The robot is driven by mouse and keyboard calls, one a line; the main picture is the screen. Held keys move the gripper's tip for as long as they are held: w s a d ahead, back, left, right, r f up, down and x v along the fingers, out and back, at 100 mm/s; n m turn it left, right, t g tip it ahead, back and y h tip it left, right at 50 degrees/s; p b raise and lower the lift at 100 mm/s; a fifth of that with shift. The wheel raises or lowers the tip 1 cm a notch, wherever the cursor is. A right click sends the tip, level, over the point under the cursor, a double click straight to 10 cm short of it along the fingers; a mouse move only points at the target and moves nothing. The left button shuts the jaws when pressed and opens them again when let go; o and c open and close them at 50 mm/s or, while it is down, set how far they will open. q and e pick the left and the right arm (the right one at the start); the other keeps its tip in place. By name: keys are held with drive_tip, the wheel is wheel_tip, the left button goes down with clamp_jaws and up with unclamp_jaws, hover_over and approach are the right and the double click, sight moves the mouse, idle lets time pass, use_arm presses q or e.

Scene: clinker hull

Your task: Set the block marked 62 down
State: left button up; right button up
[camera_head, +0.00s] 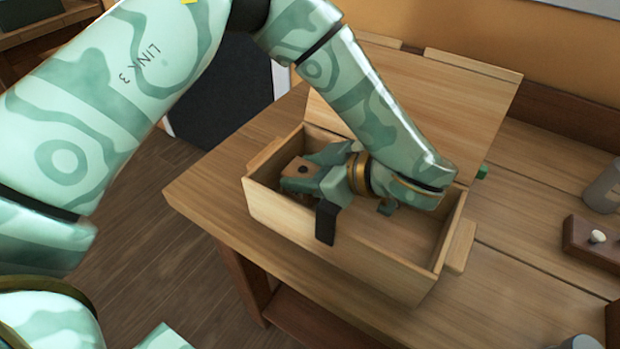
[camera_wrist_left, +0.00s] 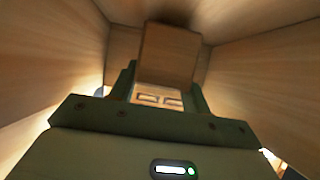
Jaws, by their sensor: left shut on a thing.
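My left gripper (camera_head: 294,186) reaches down inside an open wooden box (camera_head: 330,248), near its left end. It is shut on a wooden block (camera_head: 299,167), whose top shows a dark round spot. In the left wrist view the block (camera_wrist_left: 168,55) stands between the fingers (camera_wrist_left: 163,90), with a dark-outlined marking on its near face that I cannot read clearly. Box walls surround it there. Whether the block touches the box floor, I cannot tell. My right gripper is not in view.
The box's lid (camera_head: 425,100) stands open behind it. A small green thing (camera_head: 482,171) lies behind the box. A wooden rack (camera_head: 597,245) and a grey cylinder (camera_head: 604,188) stand at the right. The bench (camera_head: 505,240) is bare between.

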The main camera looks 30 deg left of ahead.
use_arm(q)
drive_tip(key=shift+f, duration=0.8)
drive_tip(key=shift+r, duration=0.15)
drive_tip(key=shift+c, duration=0.4)
drive_tip(key=o, duration=1.1)
drive_tip(key=p+v, duration=0.1)
drive_tip(key=v, duration=0.5)
drive_tip(key=shift+d+r+p, duration=0.3)
drive_tip(key=shift+p, duration=0.1)
drive_tip(key=shift+d+r, duration=0.1)
drive_tip(key=shift+d, duration=0.3)
